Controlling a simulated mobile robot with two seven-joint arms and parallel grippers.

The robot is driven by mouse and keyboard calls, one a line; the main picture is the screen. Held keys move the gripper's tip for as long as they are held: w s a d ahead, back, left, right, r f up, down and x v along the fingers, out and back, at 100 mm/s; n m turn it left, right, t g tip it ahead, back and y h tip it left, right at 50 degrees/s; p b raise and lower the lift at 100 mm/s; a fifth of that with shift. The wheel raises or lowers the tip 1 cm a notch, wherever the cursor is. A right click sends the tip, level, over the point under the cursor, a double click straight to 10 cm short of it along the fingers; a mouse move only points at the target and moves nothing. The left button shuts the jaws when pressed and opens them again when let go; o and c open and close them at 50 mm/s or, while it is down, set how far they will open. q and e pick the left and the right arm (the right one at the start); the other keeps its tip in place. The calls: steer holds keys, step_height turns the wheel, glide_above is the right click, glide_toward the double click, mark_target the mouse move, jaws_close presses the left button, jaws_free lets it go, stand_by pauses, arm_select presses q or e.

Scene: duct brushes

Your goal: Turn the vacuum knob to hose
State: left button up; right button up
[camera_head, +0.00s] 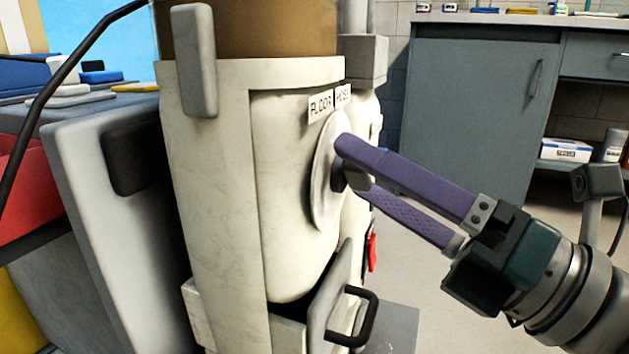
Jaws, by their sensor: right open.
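The cream-white vacuum (222,190) stands upright in the middle of the view. A pale round dial plate (322,180) is on its front, seen nearly edge-on. Labels reading FLOOR (320,108) and HOSE (343,95) sit side by side above the dial. The dark grey knob (338,180) sticks out from the dial and is partly hidden by my fingers. My right gripper (352,166) comes in from the right, its long purple fingers open, one above and one below the knob. I cannot tell whether they touch it. My left gripper is not in view.
A black handle (354,318) juts out low on the vacuum's front. A black hose or cable (62,82) arcs at upper left. Grey cases and a red bin (28,185) crowd the left.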

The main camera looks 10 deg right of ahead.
steer(key=shift+c, duration=0.4)
steer(key=c, duration=1.3)
steer(key=shift+r+m+g+h+p, duration=0.1)
steer(key=shift+m+g+h+p, duration=0.65)
steer(key=shift+m+p, duration=2.6)
steer(key=shift+r+m+g+h+p, duration=0.1)
steer(key=shift+m+g+h+p, duration=0.65)
steer(key=shift+m+p, duration=2.55)
steer(key=shift+r+m+g+h+p, duration=0.1)
steer(key=shift+m+g+h+p, duration=0.6)
steer(key=shift+m+p, duration=2.65)
steer(key=n+p, duration=0.2)
steer(key=p, duration=0.1)
steer(key=shift+f+n, duration=0.1)
steer(key=shift+n, duration=0.3)
steer(key=o, duration=1.4)
